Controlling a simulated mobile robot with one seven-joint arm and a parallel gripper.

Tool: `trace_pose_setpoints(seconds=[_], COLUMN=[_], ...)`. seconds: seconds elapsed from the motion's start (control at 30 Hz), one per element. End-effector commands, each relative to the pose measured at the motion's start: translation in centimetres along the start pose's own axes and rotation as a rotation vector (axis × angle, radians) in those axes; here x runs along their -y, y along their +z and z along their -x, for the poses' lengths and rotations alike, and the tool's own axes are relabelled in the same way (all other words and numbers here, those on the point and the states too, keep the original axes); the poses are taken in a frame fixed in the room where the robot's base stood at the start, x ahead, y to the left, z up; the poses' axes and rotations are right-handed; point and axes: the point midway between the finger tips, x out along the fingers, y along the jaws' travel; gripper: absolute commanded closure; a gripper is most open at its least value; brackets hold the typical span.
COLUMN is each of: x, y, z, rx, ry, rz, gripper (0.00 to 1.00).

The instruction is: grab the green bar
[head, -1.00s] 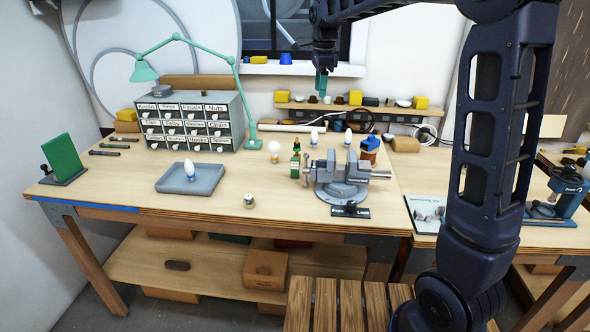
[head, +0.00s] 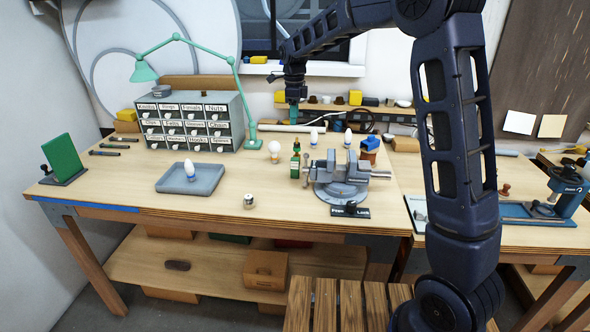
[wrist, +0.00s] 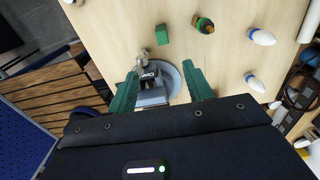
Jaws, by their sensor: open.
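My gripper (head: 292,98) points down above the back of the bench. Its two green fingers (wrist: 158,88) are spread apart in the wrist view, with the vise showing between and beyond them. Nothing is held, and the bar is outside the fingers.
White bulbs stand behind the vise (head: 314,137) and near the bottle (head: 274,150). A grey tray (head: 207,188) holds another bulb. A drawer cabinet (head: 190,122) and green lamp (head: 235,95) stand at the back left. The front left bench is mostly clear.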

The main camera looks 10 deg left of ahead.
Motion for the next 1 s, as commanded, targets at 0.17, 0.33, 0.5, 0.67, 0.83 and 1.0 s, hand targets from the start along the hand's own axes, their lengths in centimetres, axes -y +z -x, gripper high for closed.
trace_pose_setpoints(seconds=[0.17, 0.33, 0.5, 0.67, 0.83, 1.0], x=[-0.1, -0.1, 0.0, -0.1, 0.0, 0.0], y=[-0.1, -0.1, 0.0, -0.1, -0.1, -0.1], z=[-6.3, -11.1, -13.2, -14.8, -17.2, -18.6], rx=[-0.005, -0.003, -0.001, -0.002, -0.002, -0.001], ry=[0.006, 0.005, 0.002, 0.003, 0.003, 0.001], rz=[0.0, 0.0, 0.001, 0.001, 0.001, 0.001], gripper=[0.49, 0.49, 0.49, 0.49, 0.49, 0.49])
